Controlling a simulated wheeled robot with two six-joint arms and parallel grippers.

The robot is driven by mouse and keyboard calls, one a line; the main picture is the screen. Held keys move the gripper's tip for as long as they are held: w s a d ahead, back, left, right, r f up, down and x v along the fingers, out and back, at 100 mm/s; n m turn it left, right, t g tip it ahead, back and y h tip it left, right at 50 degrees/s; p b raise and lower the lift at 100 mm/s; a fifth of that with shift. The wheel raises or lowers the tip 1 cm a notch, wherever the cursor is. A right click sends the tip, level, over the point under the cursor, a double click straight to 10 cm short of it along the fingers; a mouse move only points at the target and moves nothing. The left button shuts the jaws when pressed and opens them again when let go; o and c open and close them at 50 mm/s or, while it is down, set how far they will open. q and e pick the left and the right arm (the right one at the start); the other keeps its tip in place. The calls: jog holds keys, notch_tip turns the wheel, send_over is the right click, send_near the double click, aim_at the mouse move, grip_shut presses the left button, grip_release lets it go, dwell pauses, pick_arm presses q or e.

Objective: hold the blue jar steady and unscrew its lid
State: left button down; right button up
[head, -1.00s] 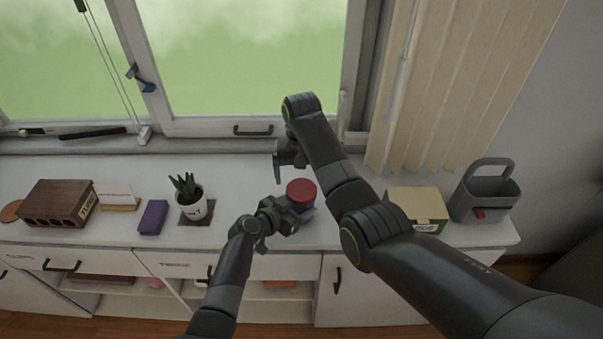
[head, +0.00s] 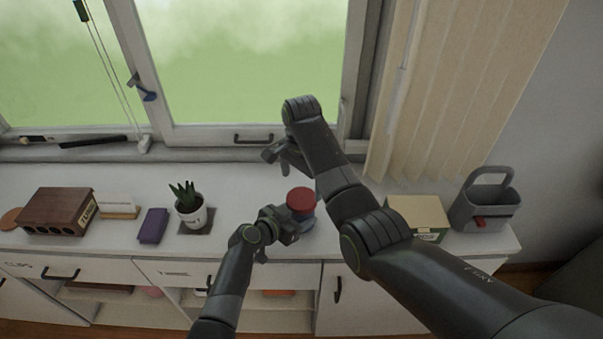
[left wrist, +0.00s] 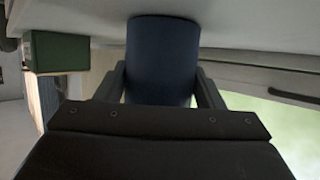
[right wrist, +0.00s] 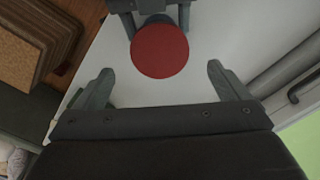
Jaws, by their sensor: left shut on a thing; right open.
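The blue jar (head: 304,217) stands on the white counter with its red lid (head: 301,198) on top. My left gripper (head: 292,222) is shut on the jar's side. In the left wrist view the dark blue jar body (left wrist: 162,60) sits between the two fingers. My right gripper (head: 280,160) is behind and above the jar, apart from it. In the right wrist view its open fingers (right wrist: 160,85) are spread wide, with the round red lid (right wrist: 159,51) seen beyond and between them. Nothing is between the right fingertips.
A potted plant (head: 190,210), purple block (head: 153,226), card holder (head: 119,208) and brown box (head: 58,211) stand left on the counter (head: 235,195). A cardboard box (head: 419,217) and grey caddy (head: 484,205) stand right. A window and blinds are behind.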

aim_at(301, 198)
notch_tip(301, 198, down, 6)
jog(key=shift+f, duration=0.1)
dwell(0.4)
jog(key=c, duration=1.1)
jog(key=shift+o, duration=0.2)
jog(key=n, duration=0.6)
jog(key=shift+n, duration=0.4)
jog(key=n, duration=0.6)
jog(key=shift+n, duration=0.4)
jog(key=o, duration=1.1)
jog(key=shift+c, duration=0.2)
jog(key=shift+a, duration=0.1)
